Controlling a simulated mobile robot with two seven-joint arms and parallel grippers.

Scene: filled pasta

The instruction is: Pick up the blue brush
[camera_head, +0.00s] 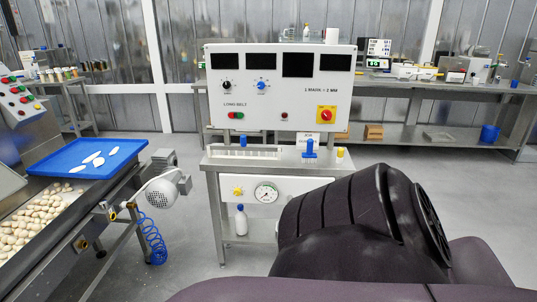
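A small upright blue item (310,149), which may be the blue brush, stands on the right part of the small steel stand's top (268,163), under the white control panel. It is too small to make out bristles. A long, low white piece (246,154) with a small blue part on top lies to its left on the same stand. Neither gripper is in view. A dark, ribbed part of my own arm fills the lower right and hides some of the stand's right side.
The white control panel (280,97) rises behind the stand. A gauge (266,193) sits on its front, and a white bottle (241,220) stands below. At left, a conveyor carries filled pasta (35,222) beside a blue tray (60,163). Grey floor (190,240) is open between.

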